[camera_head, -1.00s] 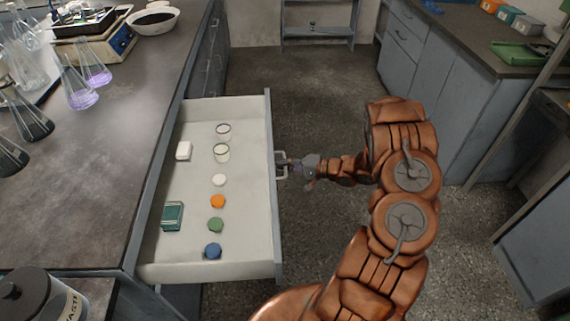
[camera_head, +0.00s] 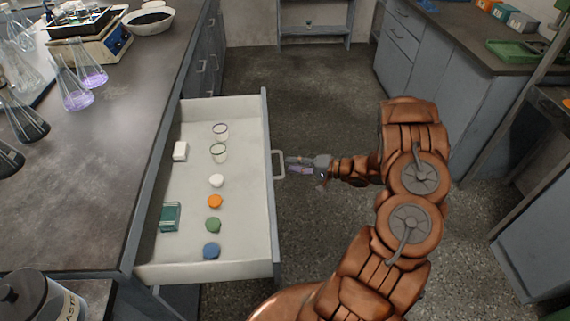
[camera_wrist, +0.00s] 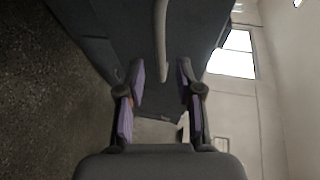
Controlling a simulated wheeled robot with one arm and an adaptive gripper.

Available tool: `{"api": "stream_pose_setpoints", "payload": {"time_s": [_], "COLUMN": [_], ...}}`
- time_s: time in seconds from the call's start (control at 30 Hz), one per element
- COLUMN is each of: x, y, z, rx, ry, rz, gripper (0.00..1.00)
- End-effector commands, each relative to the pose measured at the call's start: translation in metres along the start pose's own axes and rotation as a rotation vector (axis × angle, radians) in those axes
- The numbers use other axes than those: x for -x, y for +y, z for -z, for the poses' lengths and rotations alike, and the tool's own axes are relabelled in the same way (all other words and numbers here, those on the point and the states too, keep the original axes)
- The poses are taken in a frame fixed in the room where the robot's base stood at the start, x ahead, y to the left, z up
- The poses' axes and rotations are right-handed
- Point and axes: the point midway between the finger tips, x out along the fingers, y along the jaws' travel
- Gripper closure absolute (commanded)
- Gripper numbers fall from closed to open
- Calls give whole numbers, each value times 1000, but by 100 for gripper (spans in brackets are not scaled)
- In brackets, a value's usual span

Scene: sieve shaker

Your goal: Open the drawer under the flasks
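The drawer (camera_head: 205,272) under the bench with the flasks (camera_head: 82,75) stands pulled far out. Inside lie two small cups, a white block, a teal box and several round caps. Its handle (camera_head: 278,164) is on the front panel, which faces my arm. My gripper (camera_head: 290,165) is just right of the handle, apart from it. In the wrist view, my gripper (camera_wrist: 160,82) has its two fingers spread with nothing between them, and the handle (camera_wrist: 160,40) is ahead of the fingertips.
The grey bench top (camera_head: 95,175) is at left, with a scale (camera_head: 100,45) and a white bowl (camera_head: 150,20). Another cabinet (camera_head: 430,70) stands at right. The floor (camera_head: 310,90) between them is clear. A waste bin (camera_head: 30,295) is at lower left.

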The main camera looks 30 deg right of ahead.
Motion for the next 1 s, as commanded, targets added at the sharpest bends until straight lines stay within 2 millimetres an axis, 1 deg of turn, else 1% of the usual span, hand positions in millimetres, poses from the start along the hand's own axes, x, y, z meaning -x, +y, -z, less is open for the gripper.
{"api": "stream_pose_setpoints", "payload": {"time_s": [0.03,0.2,0.4,0.6,1.0], "x": [11,40,64,74,75], "y": [0,0,0,0,0], "z": [1,1,0,0,0], "rx": [0,0,1,0,0], "ry": [5,4,2,0,0], "rz": [0,1,2,1,1], "gripper": [64,64,64,64,64]}}
